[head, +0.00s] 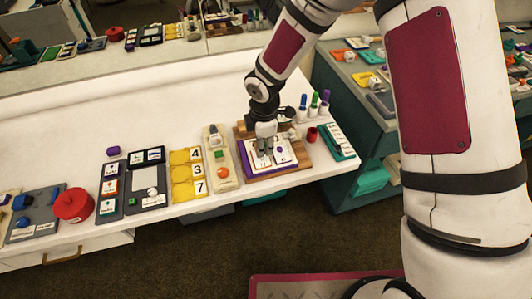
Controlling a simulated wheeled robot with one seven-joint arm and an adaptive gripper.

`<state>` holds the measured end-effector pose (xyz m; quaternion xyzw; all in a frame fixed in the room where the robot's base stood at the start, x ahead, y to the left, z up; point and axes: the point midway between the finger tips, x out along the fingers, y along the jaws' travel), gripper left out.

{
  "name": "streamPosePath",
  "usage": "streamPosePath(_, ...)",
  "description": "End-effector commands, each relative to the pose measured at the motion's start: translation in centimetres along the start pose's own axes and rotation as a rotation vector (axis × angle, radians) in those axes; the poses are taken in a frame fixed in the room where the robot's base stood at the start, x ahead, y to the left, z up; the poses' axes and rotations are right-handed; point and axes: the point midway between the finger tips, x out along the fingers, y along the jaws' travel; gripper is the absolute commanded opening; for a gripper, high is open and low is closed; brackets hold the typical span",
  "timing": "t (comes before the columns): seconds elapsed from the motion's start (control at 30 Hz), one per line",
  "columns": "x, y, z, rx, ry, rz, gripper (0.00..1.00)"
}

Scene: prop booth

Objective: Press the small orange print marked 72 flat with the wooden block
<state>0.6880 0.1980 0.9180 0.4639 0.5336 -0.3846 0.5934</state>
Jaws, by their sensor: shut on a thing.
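My gripper (265,147) points down over the prints on the right part of the white counter. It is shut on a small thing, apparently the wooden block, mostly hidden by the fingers. Below it lies a purple-edged tray (244,169) on a brown wooden board, bearing white cards with dark marks. The left card (258,164) lies right under the fingertips; I cannot tell whether the held thing touches it. A right card (281,156) has a purple mark. The number 72 and its orange print are too small to make out.
Left of the tray are a cream holder (231,183) with green and orange pieces, and yellow number tiles (186,173). A red round container (72,206) stands farther left. Right are a red cup (312,134), a teal rack (341,155) and upright markers (314,102).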

Motion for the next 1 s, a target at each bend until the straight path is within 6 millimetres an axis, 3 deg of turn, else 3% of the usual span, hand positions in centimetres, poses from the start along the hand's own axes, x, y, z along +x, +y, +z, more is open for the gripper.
streamPosePath(0.7,4.6,0.1,0.0,-0.001,0.0,-0.001,0.14)
streamPosePath(1.0,5.0,0.0,0.0,0.0,0.0,0.0,0.14)
